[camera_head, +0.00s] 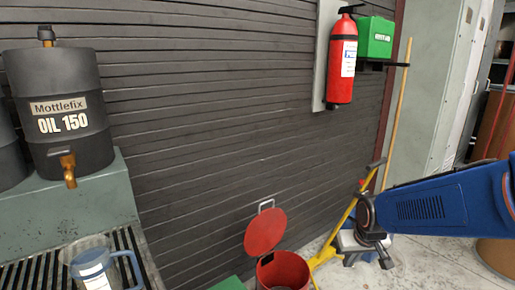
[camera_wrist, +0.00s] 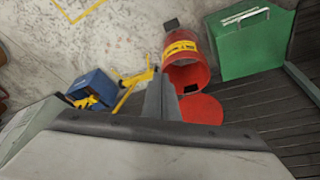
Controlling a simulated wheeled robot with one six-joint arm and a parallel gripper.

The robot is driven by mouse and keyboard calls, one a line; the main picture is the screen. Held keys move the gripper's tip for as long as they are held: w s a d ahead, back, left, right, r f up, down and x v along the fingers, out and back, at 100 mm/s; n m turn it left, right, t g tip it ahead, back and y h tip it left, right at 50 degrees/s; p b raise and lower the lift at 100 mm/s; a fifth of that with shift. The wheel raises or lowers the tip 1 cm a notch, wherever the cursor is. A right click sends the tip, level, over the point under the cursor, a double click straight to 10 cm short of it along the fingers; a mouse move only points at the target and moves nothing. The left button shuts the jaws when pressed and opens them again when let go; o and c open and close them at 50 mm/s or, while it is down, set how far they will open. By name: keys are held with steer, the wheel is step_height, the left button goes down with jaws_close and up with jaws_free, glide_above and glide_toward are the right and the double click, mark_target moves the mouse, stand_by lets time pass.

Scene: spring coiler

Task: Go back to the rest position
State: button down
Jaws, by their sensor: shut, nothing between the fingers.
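My gripper (camera_head: 383,256) shows at the end of my blue arm in the right part of the head view, small and dark. In the wrist view my gripper (camera_wrist: 161,82) has its two grey fingers together, with nothing between them. It hangs in the air above the floor, in front of the yellow stand and to the right of the red bin as the head view shows it. No rest position is marked in either view.
The red bin (camera_head: 288,272) has its lid (camera_head: 265,232) open. A yellow stand (camera_head: 327,256) is near it. A green box (camera_wrist: 248,45) stands beside the bin. An oil barrel (camera_head: 62,130) and a jug (camera_head: 96,272) are at left. A fire extinguisher (camera_head: 341,70) hangs on the wall.

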steer(key=s+r, duration=0.4)
steer(key=s, duration=0.6)
steer(key=s+d+r, duration=0.1)
steer(key=s+r, duration=0.4)
steer(key=s, duration=0.5)
steer(key=shift+s+d+r+t, duration=0.15)
steer(key=shift+d+r+t, duration=0.1)
steer(key=shift+t, duration=0.05)
stand_by(0.4)
